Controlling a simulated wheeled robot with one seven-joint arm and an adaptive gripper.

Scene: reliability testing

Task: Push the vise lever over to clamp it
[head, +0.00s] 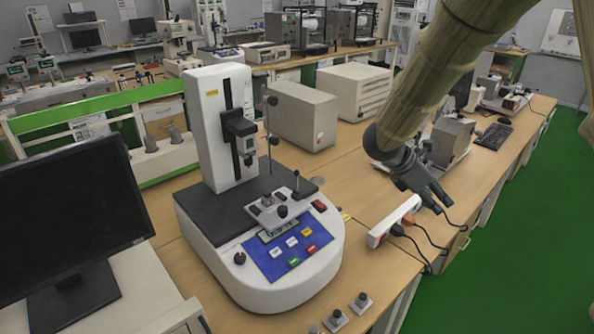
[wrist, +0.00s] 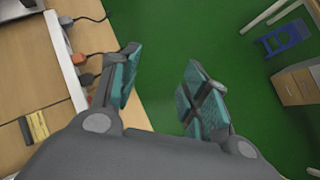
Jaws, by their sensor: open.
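A white testing machine (head: 262,262) with a tall column and a blue button panel stands on the wooden bench. On its dark bed sits a small grey vise (head: 262,212) with black knobs. A thin black lever (head: 296,184) stands about upright at the vise's right end. My gripper (head: 440,203) is to the right of the machine, well apart from the lever, near the bench's right edge. In the wrist view my gripper (wrist: 160,62) is open and empty, with two teal-padded fingers over the green floor. The vise and lever are not in the wrist view.
A white power strip (head: 393,221) with plugs and cables lies between machine and gripper; it also shows in the wrist view (wrist: 64,62). A black monitor (head: 70,215) stands at left. Grey boxes (head: 302,115) stand behind. Green floor (head: 500,260) is open at right.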

